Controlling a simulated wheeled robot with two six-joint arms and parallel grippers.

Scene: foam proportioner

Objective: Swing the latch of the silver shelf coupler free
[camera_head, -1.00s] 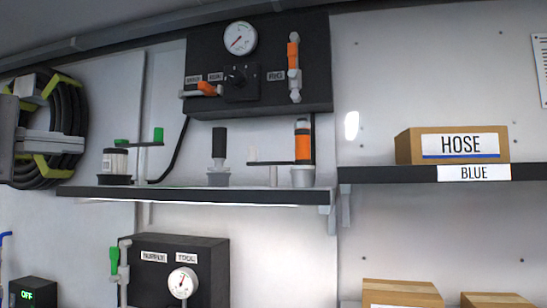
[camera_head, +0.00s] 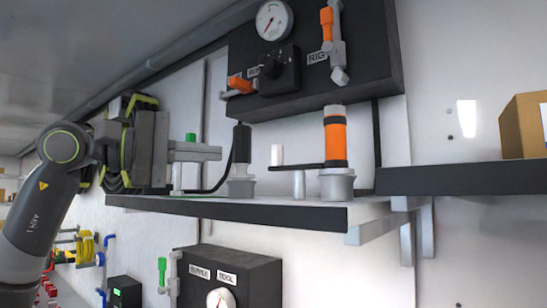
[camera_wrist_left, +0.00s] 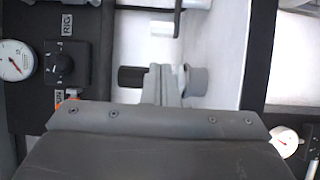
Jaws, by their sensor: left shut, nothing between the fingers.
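The latch shows in the head view as a thin dark arm (camera_head: 297,166) on a short silver post (camera_head: 299,185), with a white upright knob (camera_head: 277,155) at its left end. Its right end reaches the orange cylinder (camera_head: 335,140), which stands in a grey cup (camera_head: 337,184). I cannot tell for sure which coupler is the silver one. My left gripper (camera_head: 216,152) is shut and empty, left of the knob and apart from it, near the black cylinder (camera_head: 241,144). In the left wrist view, the fingers (camera_wrist_left: 163,72) overlap that cylinder's base; the white knob (camera_wrist_left: 161,28) is beyond the tips.
The shelf (camera_head: 270,213) runs below these parts. A black panel (camera_head: 370,60) with a gauge and orange levers hangs above. A green knob (camera_head: 190,137) shows behind my left gripper. A cardboard box (camera_head: 523,125) stands on the right shelf.

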